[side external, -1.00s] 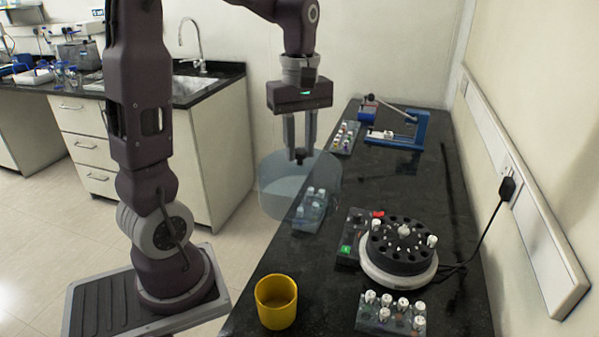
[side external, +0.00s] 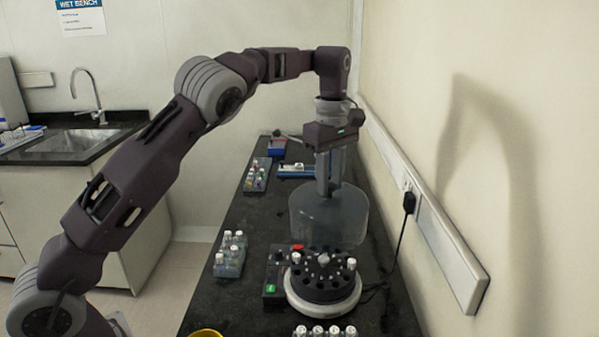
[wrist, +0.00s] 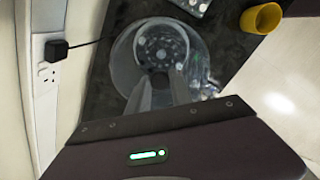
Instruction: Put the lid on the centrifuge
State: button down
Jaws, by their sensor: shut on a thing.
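My gripper (side external: 327,190) is shut on the knob of the clear, bowl-shaped lid (side external: 328,222); the knob itself is hard to make out. The lid hangs level in the air, above and slightly behind the centrifuge (side external: 322,285) in the side view. The centrifuge has a dark rotor with holes, a central hub, a few white-capped tubes and a pale round base. In the wrist view, the rotor (wrist: 162,45) shows through the lid (wrist: 125,68), off-centre toward its upper right. My gripper's fingers (wrist: 160,88) reach down to the lid.
A control box (side external: 276,275) with red and green buttons adjoins the centrifuge. Tube racks stand at left (side external: 230,255), back (side external: 257,175) and front (side external: 325,331). A yellow cup (wrist: 261,18) is near the bench edge. The wall, with an outlet and black plug (side external: 409,202), is close on the right.

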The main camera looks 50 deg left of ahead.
notch_tip(320, 180, down, 8)
jog(key=shift+a+f, duration=0.15)
jog(key=shift+a, duration=0.05)
dwell(0.3)
jog(key=shift+s+f, duration=0.1)
jog(key=shift+f, duration=0.5)
dwell(1.4)
jog(key=shift+f, duration=3.3)
jog(key=c, duration=0.6)
grip_release()
